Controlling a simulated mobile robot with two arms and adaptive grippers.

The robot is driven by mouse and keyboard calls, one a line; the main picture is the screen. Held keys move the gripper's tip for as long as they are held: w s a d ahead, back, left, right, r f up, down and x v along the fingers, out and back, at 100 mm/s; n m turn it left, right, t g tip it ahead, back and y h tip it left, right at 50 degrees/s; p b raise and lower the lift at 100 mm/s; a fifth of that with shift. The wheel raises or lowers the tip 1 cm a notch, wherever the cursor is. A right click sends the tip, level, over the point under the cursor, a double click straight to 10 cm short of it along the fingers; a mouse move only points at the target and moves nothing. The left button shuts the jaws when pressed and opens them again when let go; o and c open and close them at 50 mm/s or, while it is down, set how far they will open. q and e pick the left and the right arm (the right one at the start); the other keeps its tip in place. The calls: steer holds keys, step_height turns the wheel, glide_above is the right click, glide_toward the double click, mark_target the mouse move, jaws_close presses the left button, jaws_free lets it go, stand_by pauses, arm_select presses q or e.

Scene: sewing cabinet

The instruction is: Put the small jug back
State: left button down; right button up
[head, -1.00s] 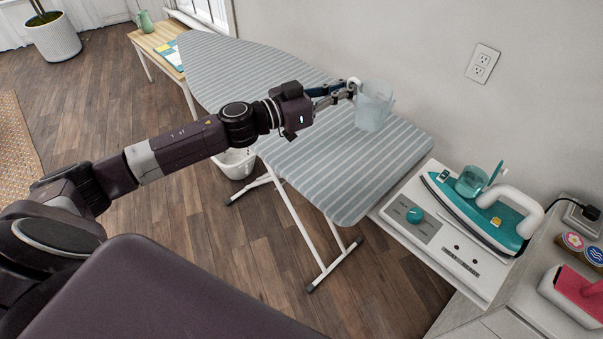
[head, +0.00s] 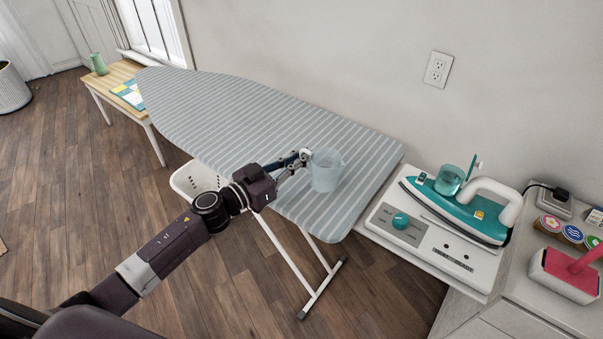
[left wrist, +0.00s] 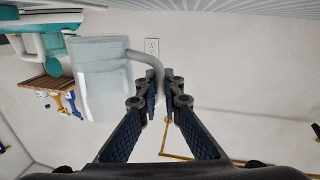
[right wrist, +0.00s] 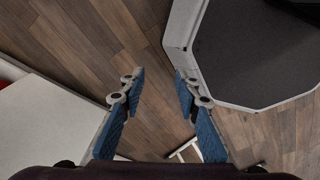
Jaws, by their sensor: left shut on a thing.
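The small jug is a pale blue, see-through jug (head: 326,172) over the right end of the ironing board (head: 240,115). My left gripper (head: 304,157) is shut on its handle, from the jug's left side in the head view. In the left wrist view the jug (left wrist: 98,82) hangs left of the shut fingers (left wrist: 158,92), its handle between them. I cannot tell whether its base touches the board. My right gripper (right wrist: 160,86) is open and empty in the right wrist view, above the wooden floor.
A pink-handled thing (head: 568,275) is farther right. A green jug (head: 98,64) is on the far wooden table.

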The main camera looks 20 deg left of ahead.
arm_select(q)
steer(key=shift+f, duration=0.55)
step_height(320, 180, down, 4)
steer(key=shift+r+b, duration=0.2)
steer(key=shift+b, duration=0.35)
arm_select(e)
steer(key=shift+s+a+f, duration=0.25)
steer(key=shift+a+f, duration=0.3)
steer(key=shift+f, duration=0.05)
steer(key=shift+d, duration=0.1)
arm_select(q)
steer(key=shift+f, duration=0.1)
steer(key=c, duration=2.1)
jaws_free()
arm_select(e)
steer(key=shift+d, duration=0.25)
